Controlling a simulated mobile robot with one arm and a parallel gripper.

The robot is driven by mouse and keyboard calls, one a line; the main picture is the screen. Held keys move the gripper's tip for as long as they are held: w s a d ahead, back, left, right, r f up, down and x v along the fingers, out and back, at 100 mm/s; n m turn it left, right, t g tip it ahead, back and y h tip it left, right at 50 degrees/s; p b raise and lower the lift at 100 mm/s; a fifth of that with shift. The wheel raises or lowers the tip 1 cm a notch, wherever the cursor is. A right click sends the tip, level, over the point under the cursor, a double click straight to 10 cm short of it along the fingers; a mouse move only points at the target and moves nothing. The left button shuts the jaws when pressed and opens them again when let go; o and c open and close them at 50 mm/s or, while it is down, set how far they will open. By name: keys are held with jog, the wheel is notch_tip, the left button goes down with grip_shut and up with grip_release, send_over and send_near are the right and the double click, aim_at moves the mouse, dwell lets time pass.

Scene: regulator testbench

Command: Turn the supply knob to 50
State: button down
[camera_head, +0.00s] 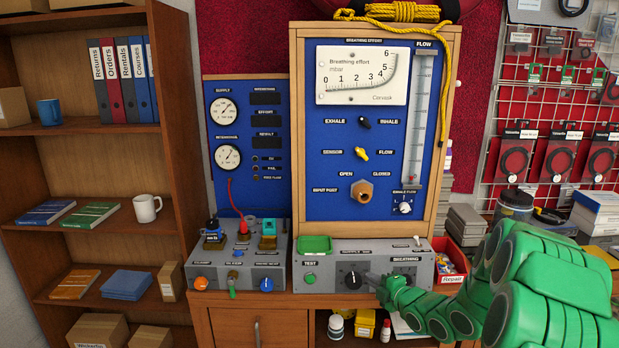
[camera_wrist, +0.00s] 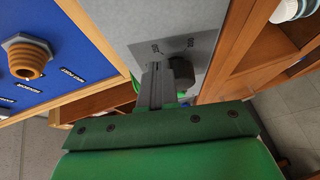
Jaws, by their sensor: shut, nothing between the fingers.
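A black dial knob (camera_head: 353,280) sits on the front of the grey control box below the blue panel; its label is too small to read surely. The knob also shows in the wrist view (camera_wrist: 183,74), where printed digits stand on the grey face above it. My gripper (camera_head: 373,281) is shut and empty, just right of the knob in the head view. In the wrist view its fingertips (camera_wrist: 158,66) are close beside the knob; whether they touch it I cannot tell. The gauge labelled SUPPLY (camera_head: 223,111) is on the left blue panel; its reading is unclear.
A green TEST button (camera_head: 310,278) is left of the knob. A green tray (camera_head: 315,245) rests on the box. Another grey box (camera_head: 240,265) with coloured fittings stands left. A brass port (camera_head: 362,191) sticks out above. A red bin (camera_head: 450,262) stands behind my arm.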

jog(key=shift+d, duration=0.15)
jog(key=s+r, duration=0.1)
jog(key=s, duration=0.5)
jog(key=shift+r, duration=0.15)
jog(key=shift+w+a+f, duration=0.15)
jog(key=shift+w+f, duration=1.1)
jog(key=shift+w, duration=0.1)
jog(key=shift+w+a+f, duration=0.15)
jog(key=shift+w+f, duration=1.05)
jog(key=shift+w, duration=0.1)
